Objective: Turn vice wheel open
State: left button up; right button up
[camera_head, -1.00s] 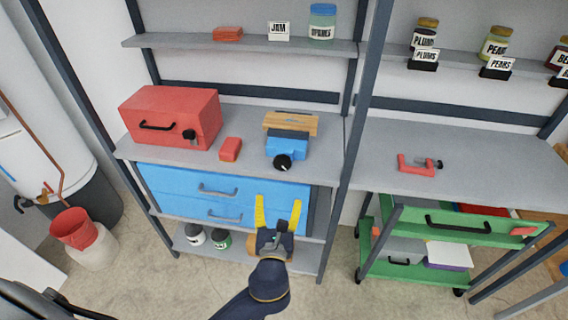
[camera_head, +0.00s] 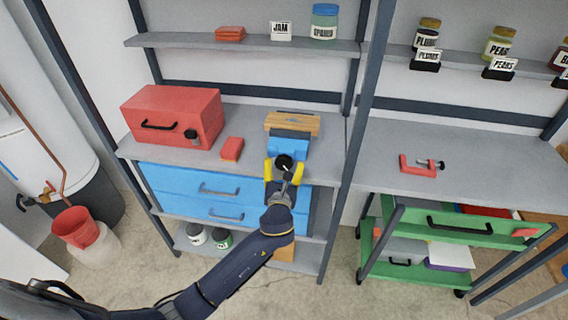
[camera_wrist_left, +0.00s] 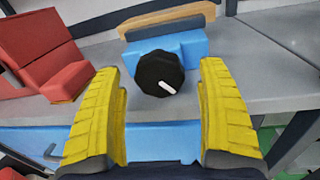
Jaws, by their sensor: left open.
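The blue vice (camera_head: 288,146) sits at the front of the grey middle shelf, with a wooden board (camera_head: 292,123) at its top. Its black wheel (camera_head: 284,162) faces me at the front; in the left wrist view the wheel (camera_wrist_left: 159,74) is a dark knob with a white mark pointing to the lower right. My left gripper (camera_head: 284,168) has yellow fingers, open, in front of the wheel. In the left wrist view the wheel shows between the two fingers (camera_wrist_left: 164,110), just beyond the tips, with gaps on both sides. My right gripper is not in view.
A red toolbox (camera_head: 172,117) and a small red block (camera_head: 232,149) stand left of the vice on the shelf (camera_head: 250,118). Blue drawers (camera_head: 224,191) are below. A dark rack post (camera_head: 357,120) rises to the right. A red clamp (camera_head: 421,166) lies on the right bench.

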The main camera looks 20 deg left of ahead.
pick_arm(q)
jog(key=shift+w+a, duration=0.2)
jog(key=shift+w, duration=0.65)
jog(key=shift+c, duration=0.5)
jog(key=c, duration=1.2)
jog(key=shift+o, duration=0.2)
jog(key=shift+r+n, duration=0.1)
jog(key=shift+n, duration=1.4)
jog(key=o, duration=1.3)
jog(key=shift+c, duration=0.2)
jog(key=s+d, duration=0.2)
jog(key=s, duration=0.9)
jog(key=shift+s+d, duration=0.15)
jog(key=shift+s, duration=0.25)
jog(key=shift+r, duration=0.15)
